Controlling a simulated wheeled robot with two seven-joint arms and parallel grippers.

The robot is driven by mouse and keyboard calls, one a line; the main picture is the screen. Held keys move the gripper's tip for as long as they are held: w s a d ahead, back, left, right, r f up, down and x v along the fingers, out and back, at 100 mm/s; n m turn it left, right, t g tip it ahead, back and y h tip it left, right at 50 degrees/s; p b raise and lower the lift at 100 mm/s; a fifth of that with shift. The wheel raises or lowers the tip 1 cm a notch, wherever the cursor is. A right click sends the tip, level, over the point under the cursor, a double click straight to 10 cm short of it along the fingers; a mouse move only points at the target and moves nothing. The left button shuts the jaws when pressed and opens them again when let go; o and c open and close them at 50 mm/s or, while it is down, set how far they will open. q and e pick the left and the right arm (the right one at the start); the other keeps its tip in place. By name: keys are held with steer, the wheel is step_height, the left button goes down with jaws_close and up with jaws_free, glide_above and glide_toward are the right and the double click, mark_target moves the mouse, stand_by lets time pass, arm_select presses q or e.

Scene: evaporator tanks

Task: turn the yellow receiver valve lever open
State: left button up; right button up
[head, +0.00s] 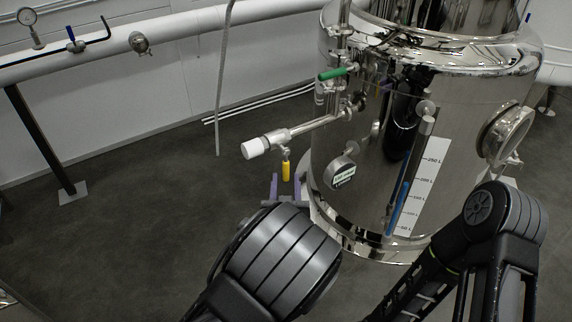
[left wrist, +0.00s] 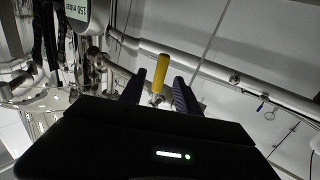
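The yellow receiver valve lever (head: 286,171) hangs straight down under a small valve on the steel pipe that sticks out left from the tank. My left gripper (head: 285,181) is just below and around it, with its two purple fingers apart on either side. The lever also shows in the left wrist view (left wrist: 161,66), between and beyond the open fingertips (left wrist: 160,80). I see no contact between the fingers and the lever. The left gripper's body is mostly hidden behind my arm in the head view. My right gripper is not in view.
The polished tank (head: 385,130) stands close to the right of the lever. A white-capped pipe end (head: 256,147) is just above left. A green-handled valve (head: 333,74) and a round gauge (head: 341,171) are nearby. The floor (head: 130,220) at left is clear.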

mark_target(286, 165)
arm_select(q)
steer(key=w+b, duration=0.2)
steer(key=w, duration=0.4)
steer(key=shift+w+a+f, duration=0.1)
steer(key=shift+w+a, duration=0.05)
steer(key=shift+w, duration=0.6)
steer(key=shift+c, duration=0.3)
jaws_close()
stand_by(0.4)
